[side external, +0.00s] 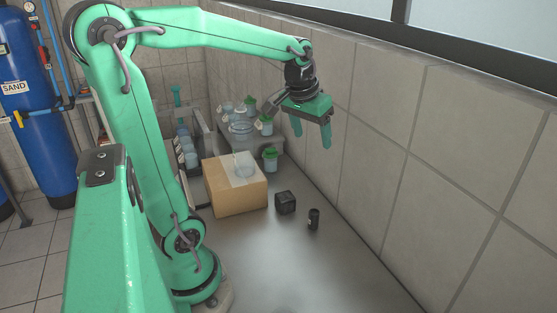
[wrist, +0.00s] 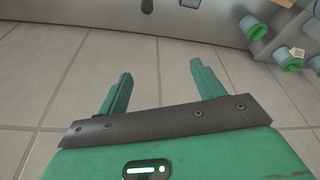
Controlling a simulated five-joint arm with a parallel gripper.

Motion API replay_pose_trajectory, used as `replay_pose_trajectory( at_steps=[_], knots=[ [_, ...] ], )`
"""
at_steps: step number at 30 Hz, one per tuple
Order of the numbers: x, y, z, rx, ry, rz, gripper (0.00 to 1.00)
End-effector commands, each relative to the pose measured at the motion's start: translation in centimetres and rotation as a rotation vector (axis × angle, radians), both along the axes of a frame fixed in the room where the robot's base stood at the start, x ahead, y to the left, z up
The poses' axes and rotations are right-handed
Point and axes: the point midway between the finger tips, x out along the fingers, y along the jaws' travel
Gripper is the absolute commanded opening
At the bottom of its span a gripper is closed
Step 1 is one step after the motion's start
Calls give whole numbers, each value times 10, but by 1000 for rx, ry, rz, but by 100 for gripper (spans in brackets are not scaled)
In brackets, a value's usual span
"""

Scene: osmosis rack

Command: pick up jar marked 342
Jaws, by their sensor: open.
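In the wrist view a few green-lidded jars (wrist: 288,60) show at the upper right, one with a small label. My gripper (side external: 311,132) hangs fingers down in the air beside the tiled wall, to the right of the jars. Its fingers are apart with nothing between them, as the wrist view also shows (wrist: 161,72).
A cardboard box (side external: 228,198) with clear glassware on top stands in front of the jars. A black cube (side external: 285,202) and a small black cylinder (side external: 313,219) stand on the grey bench (side external: 300,265). The tiled wall (side external: 385,165) bounds the right side. The front bench is clear.

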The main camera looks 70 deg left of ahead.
Motion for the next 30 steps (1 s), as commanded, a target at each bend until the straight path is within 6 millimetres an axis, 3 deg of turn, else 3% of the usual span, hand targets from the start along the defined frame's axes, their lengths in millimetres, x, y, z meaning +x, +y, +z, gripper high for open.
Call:
replay_pose_trajectory(
  at_steps=[6,15,23,30],
  knots=[
    [24,52,-16,-28,54,123,67],
    [44,128,-48,-70,118,285,67],
    [44,198,-89,-113,172,424,67],
    [32,259,-133,-155,215,547,67]
  ],
)
